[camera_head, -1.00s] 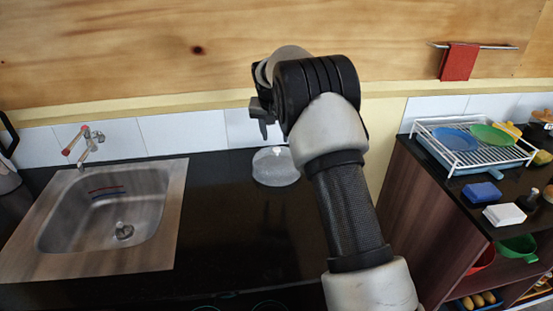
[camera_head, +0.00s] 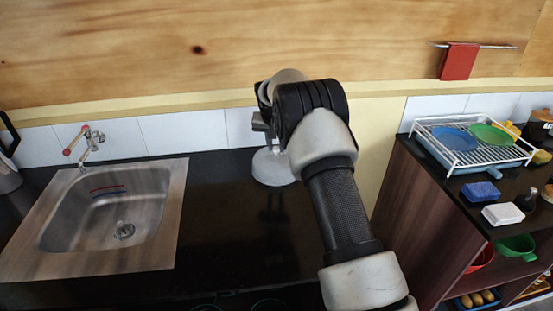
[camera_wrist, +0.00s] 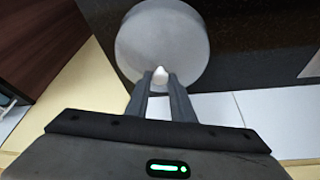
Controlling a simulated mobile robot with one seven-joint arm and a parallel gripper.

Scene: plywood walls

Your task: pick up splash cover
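The splash cover is a round, greyish, see-through dome (camera_head: 273,169) with a small white knob. It stands on the black counter near the tiled wall. In the wrist view it is a large grey disc (camera_wrist: 165,40) at top centre, with its knob near the lower edge of the disc. My gripper (camera_wrist: 160,78) is open, one finger on each side of the knob. A clear gap runs between the fingers. Whether they touch the knob is not clear. In the head view my gripper (camera_head: 266,135) is just above the cover, and my wrist hides part of both.
A metal sink (camera_head: 105,215) with a tap (camera_head: 85,142) lies to the left. The white tiled wall (camera_head: 185,132) is close behind the cover. A brown cabinet with a dish rack (camera_head: 470,148) is on the right. The counter in front of the cover is clear.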

